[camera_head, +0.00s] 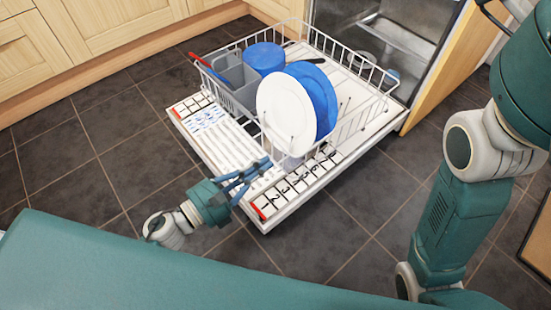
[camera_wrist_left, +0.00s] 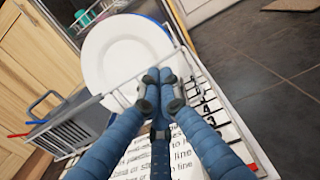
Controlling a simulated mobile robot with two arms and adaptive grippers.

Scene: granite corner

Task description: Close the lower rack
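The lower rack (camera_head: 345,141) is a white wire basket, pulled out over the lowered dishwasher door (camera_head: 222,157). The dishwasher (camera_head: 385,40) stands open behind it. My left gripper (camera_head: 264,164) is at the near side of the rack, low over the door. In the left wrist view my left gripper (camera_wrist_left: 160,84) has its blue fingers brought together, with the tips at the rack's near wire rim (camera_wrist_left: 125,88). I cannot tell whether a wire is between them. My right arm shows at the right, but its gripper is out of view.
The rack holds a white plate (camera_head: 284,112), blue plates (camera_head: 325,92), a blue round container (camera_head: 264,57) and a grey cutlery basket (camera_head: 236,80). Wooden cabinets (camera_head: 110,35) stand at the left. Dark floor tiles (camera_head: 110,190) around the door are clear.

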